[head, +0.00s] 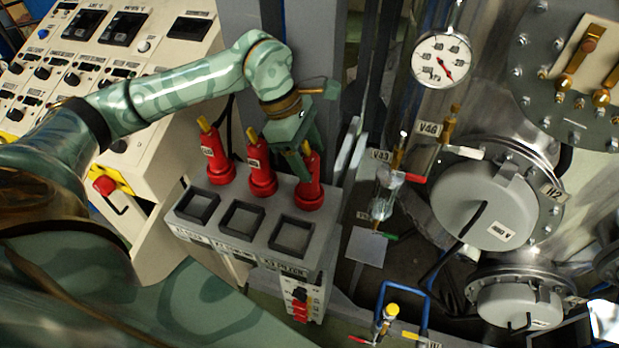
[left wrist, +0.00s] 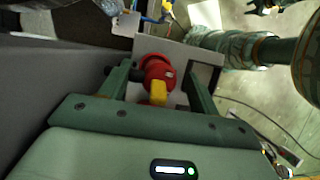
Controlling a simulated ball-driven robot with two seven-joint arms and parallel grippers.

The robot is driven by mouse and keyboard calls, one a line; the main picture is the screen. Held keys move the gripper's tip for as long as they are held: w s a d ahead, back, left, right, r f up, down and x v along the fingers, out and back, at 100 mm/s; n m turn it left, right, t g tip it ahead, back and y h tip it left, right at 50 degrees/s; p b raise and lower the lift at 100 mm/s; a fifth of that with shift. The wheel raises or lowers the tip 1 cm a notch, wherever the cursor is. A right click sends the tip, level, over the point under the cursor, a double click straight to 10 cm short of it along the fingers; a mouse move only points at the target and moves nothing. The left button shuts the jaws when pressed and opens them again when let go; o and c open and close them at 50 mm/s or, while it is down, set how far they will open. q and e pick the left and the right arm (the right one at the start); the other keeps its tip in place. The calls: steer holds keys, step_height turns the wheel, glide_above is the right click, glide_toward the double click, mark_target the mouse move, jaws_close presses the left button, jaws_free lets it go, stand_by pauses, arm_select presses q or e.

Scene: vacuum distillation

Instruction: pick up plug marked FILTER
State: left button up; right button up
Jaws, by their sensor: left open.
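Three red plugs with yellow tops stand in a row at the back of a grey socket box (head: 245,268): a left plug (head: 216,163), a middle plug (head: 261,174) and a right plug (head: 309,190). Each carries a small white label, too small to read, so I cannot tell which is marked FILTER. My left gripper (head: 307,158) is open at the right plug's upper part and partly hides it. In the left wrist view, its fingers (left wrist: 157,70) stand on either side of a red plug (left wrist: 156,72) with a yellow top, with a gap at the right finger.
Three square dark-rimmed sockets, such as the middle one (head: 242,218), lie in front of the plugs. A control panel (head: 110,60) stands at left, with a red emergency button (head: 104,186). A grey post (head: 313,50), valves and round steel vessels (head: 483,205) crowd the right.

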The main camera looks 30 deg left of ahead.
arm_select(q)
jaws_close()
